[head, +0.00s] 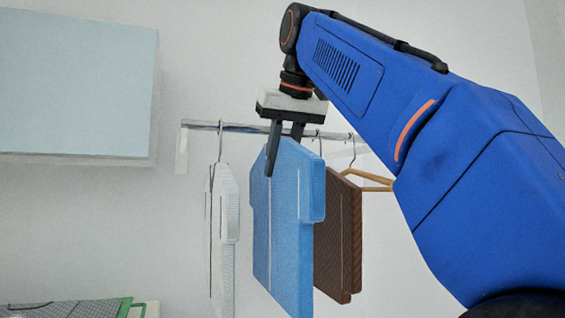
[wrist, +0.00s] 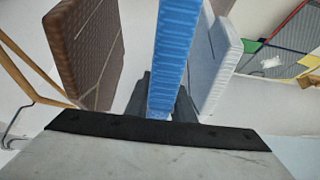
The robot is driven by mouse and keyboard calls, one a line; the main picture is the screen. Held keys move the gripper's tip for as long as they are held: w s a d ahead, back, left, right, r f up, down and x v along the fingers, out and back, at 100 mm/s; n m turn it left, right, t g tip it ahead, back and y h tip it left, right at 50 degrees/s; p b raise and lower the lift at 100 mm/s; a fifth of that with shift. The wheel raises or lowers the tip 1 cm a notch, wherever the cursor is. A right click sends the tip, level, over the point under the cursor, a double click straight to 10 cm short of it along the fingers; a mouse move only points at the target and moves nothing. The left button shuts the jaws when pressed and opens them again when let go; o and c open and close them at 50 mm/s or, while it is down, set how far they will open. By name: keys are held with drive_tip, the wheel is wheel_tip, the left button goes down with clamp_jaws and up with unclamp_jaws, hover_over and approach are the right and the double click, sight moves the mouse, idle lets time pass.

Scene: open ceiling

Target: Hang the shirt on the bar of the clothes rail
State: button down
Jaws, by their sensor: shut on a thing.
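A blue shirt (head: 290,220) hangs from my gripper (head: 282,150) in the head view, in front of the clothes rail. One finger lies across its near face; the other is mostly hidden behind it. In the wrist view the blue shirt (wrist: 176,50) stands edge-on between the two fingers (wrist: 163,98). The bar (head: 255,128) of the clothes rail runs behind my gripper, partly covered by it and the shirt. I see no hook on the blue shirt, and I cannot tell whether it touches the bar.
A white shirt (head: 222,240) hangs left of the blue shirt, and a brown shirt (head: 338,240) close on its right. A bare wooden hanger (head: 375,183) is further right. A pale box-like cabinet (head: 80,80) is at upper left. A green-edged item (head: 75,308) lies at lower left.

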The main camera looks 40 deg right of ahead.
drive_tip(key=shift+w+d, duration=0.55)
drive_tip(key=shift+w, duration=1.35)
drive_tip(key=shift+w+d, duration=0.55)
drive_tip(key=shift+w, duration=1.4)
drive_tip(key=shift+w+d, duration=0.55)
drive_tip(key=shift+w, duration=1.35)
drive_tip(key=shift+f, duration=2)
drive_tip(key=c, duration=1.4)
unclamp_jaws()
drive_tip(key=shift+c, duration=0.2)
drive_tip(key=shift+r, duration=0.1)
drive_tip(key=v, duration=1.1)
drive_tip(key=shift+s+r, duration=0.2)
drive_tip(key=shift+r, duration=0.1)
